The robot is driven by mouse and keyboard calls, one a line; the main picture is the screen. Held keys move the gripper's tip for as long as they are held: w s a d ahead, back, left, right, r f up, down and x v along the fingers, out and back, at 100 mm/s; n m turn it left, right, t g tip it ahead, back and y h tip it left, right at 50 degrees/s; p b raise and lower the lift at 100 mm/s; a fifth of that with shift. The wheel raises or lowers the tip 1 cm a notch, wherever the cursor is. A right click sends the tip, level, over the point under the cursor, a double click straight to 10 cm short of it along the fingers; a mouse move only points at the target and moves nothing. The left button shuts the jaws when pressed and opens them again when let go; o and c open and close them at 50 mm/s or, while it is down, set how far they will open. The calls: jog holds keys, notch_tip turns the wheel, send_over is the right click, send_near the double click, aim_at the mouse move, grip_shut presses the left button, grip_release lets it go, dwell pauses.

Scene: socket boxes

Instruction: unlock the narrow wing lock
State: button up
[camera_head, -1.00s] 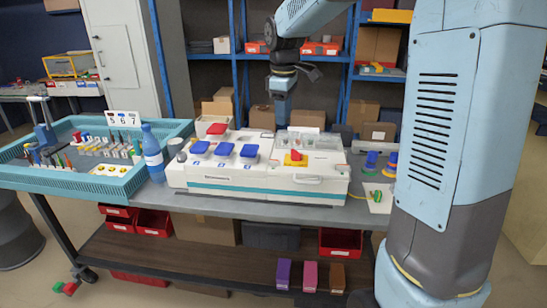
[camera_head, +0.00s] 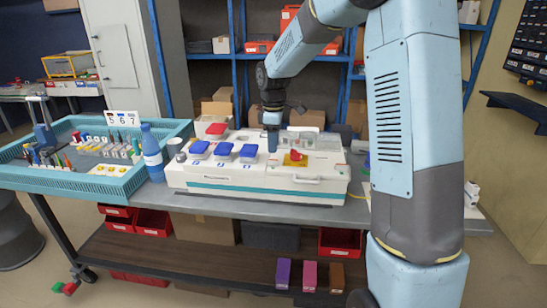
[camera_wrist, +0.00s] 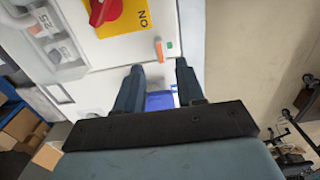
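The white socket box (camera_head: 255,188) stands on the table, with a red switch on a yellow plate (camera_head: 293,160) on its top. The red switch (camera_wrist: 105,10) and the word ON show in the wrist view. My gripper (camera_head: 272,145) points down over the box, between the blue lids and the red switch. In the wrist view my gripper (camera_wrist: 159,67) is open, its fingers apart and nothing held. The tab appears just beyond the gap.
Several blue lids (camera_head: 223,151) line the box's left part. A blue bottle (camera_head: 152,155) and a teal tray (camera_head: 105,187) of small parts stand to the left. Blue shelving (camera_head: 240,70) rises behind.

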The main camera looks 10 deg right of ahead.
aim_at(273, 162)
notch_tip(273, 162, down, 6)
jog(key=shift+r, duration=0.15)
jog(key=shift+c, duration=0.4)
grip_shut()
